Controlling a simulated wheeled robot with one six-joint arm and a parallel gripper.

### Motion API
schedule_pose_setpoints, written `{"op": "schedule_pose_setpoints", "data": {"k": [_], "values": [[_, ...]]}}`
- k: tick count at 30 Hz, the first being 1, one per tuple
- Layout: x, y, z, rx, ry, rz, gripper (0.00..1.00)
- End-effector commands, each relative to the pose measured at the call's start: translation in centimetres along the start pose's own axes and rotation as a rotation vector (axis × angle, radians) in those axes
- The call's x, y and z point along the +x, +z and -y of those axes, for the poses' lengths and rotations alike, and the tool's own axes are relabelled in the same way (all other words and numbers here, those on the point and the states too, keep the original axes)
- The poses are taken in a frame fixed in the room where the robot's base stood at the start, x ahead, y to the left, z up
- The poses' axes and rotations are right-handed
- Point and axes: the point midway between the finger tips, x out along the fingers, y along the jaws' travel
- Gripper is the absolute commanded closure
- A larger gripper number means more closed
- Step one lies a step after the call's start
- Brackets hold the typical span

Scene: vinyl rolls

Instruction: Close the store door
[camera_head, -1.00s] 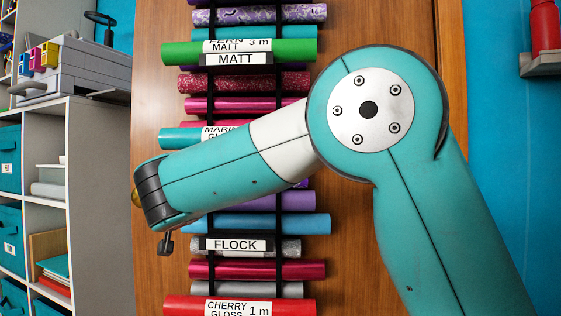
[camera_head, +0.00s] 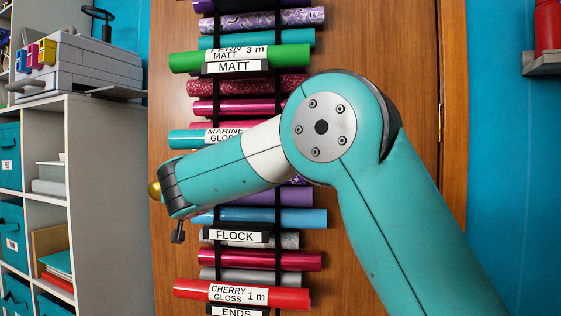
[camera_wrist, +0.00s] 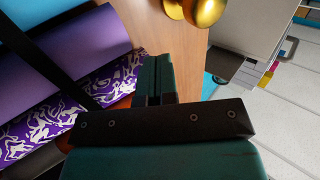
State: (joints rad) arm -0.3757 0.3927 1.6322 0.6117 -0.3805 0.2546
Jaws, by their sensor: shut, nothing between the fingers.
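The wooden door (camera_head: 390,45) fills the middle of the head view, with a rack of vinyl rolls on its face. Its brass knob (camera_head: 154,190) shows at the left edge, partly behind my wrist; it also shows at the top of the wrist view (camera_wrist: 203,8). My gripper (camera_wrist: 156,70) is shut and empty in the wrist view. Its fingers point toward the door face beside the knob, apart from the knob; I cannot tell whether they touch the door. In the head view my wrist hides most of the gripper. How far the door stands open is unclear.
A white shelf unit (camera_head: 105,210) with teal bins stands left of the door, a grey printer (camera_head: 85,65) on top. Vinyl rolls (camera_head: 245,58) stick out from the door near my arm. A red bottle (camera_head: 547,25) stands on a small ledge at right.

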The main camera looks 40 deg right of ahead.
Motion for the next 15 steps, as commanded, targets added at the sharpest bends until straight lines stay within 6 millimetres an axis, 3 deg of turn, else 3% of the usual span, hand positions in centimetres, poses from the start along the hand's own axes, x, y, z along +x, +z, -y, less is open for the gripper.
{"op": "schedule_pose_setpoints", "data": {"k": [5,15], "values": [[0.4,0.0,-0.2,0.000,0.001,0.001,1.00],[3.7,-0.1,-1.9,0.000,0.002,0.002,1.00]]}}
